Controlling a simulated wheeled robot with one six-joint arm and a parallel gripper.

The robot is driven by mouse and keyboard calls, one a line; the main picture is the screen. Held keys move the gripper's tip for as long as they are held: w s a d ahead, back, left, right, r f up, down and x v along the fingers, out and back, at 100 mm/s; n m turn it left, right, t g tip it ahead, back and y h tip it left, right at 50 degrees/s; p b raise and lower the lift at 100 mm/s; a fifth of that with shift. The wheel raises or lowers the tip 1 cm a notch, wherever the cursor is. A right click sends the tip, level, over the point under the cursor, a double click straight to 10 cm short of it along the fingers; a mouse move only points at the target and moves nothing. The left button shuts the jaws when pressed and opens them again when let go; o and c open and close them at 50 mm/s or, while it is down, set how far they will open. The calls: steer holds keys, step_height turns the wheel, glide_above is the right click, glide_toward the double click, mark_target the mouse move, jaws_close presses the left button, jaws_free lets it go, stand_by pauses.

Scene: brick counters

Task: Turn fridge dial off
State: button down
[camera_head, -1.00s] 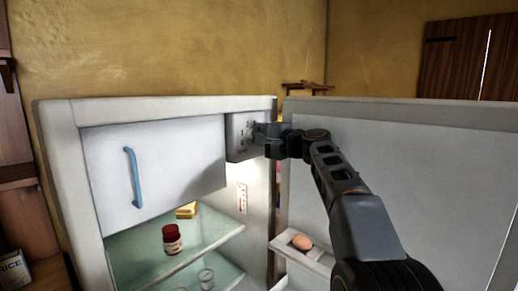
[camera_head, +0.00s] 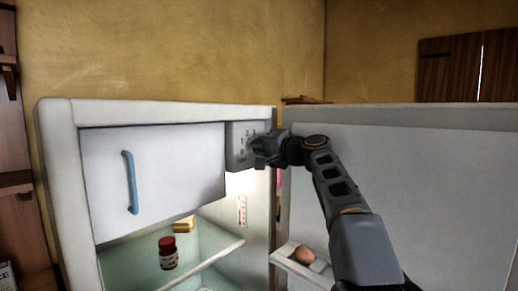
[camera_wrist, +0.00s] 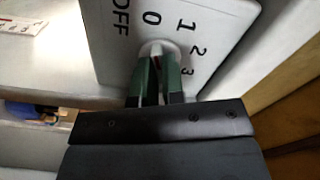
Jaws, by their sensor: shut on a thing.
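The fridge dial (camera_wrist: 158,48) is a small round white knob on a pale control panel (camera_wrist: 112,62) marked OFF, 0, 1, 2 and 3. In the wrist view my gripper (camera_wrist: 159,64) is shut on the dial, its green fingertips on either side of it. A thin red mark shows between the fingers. The fingers hide part of the dial, so I cannot tell its exact setting. In the head view the panel (camera_head: 238,147) is at the upper right inside the open fridge (camera_head: 75,112), and my gripper (camera_head: 262,150) reaches it from the right.
The open fridge door (camera_head: 420,160) stands to the right, behind my arm, with an egg (camera_head: 305,254) on its shelf. A freezer flap (camera_head: 175,175) with a blue handle (camera_head: 130,182) is left of the panel. A red-capped jar (camera_head: 168,254) stands on a glass shelf below.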

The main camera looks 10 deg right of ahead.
steer(key=c, duration=1.2)
jaws_free()
steer(key=b+v, duration=0.2)
steer(key=v, duration=1.2)
steer(key=shift+a, duration=0.1)
